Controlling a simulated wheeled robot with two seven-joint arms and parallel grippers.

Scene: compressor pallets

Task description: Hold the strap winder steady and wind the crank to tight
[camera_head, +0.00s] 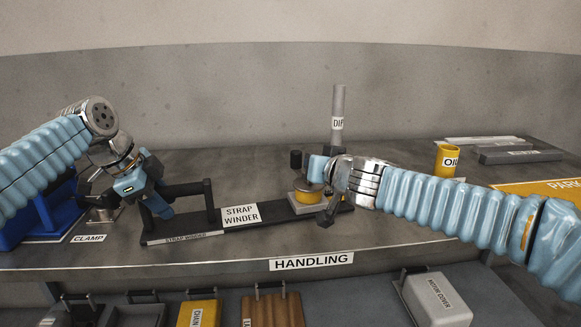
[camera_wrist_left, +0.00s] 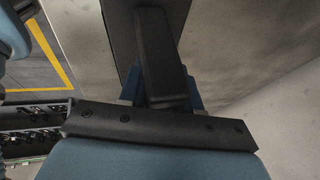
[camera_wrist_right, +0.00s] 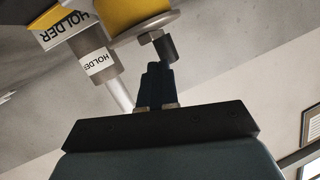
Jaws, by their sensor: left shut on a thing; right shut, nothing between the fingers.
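The strap winder (camera_head: 185,234) is a long dark base on the bench, with a dark handle (camera_head: 187,188) at its left end and a yellow drum (camera_head: 306,196) at its right end. My left gripper (camera_head: 160,206) is shut on the handle. In the left wrist view the dark bar (camera_wrist_left: 158,50) covers most of the fingers. My right gripper (camera_head: 314,167) is shut and empty beside the dark crank knob (camera_head: 296,159), above the drum. In the right wrist view its blue fingertips (camera_wrist_right: 157,68) lie close against the knob (camera_wrist_right: 166,47); contact is unclear.
A grey post (camera_head: 339,102) stands behind the drum, and a yellow oil can (camera_head: 446,160) to its right. A blue clamp (camera_head: 62,208) is at the left. Several labelled bins, including a white one (camera_head: 437,300), sit below the front edge.

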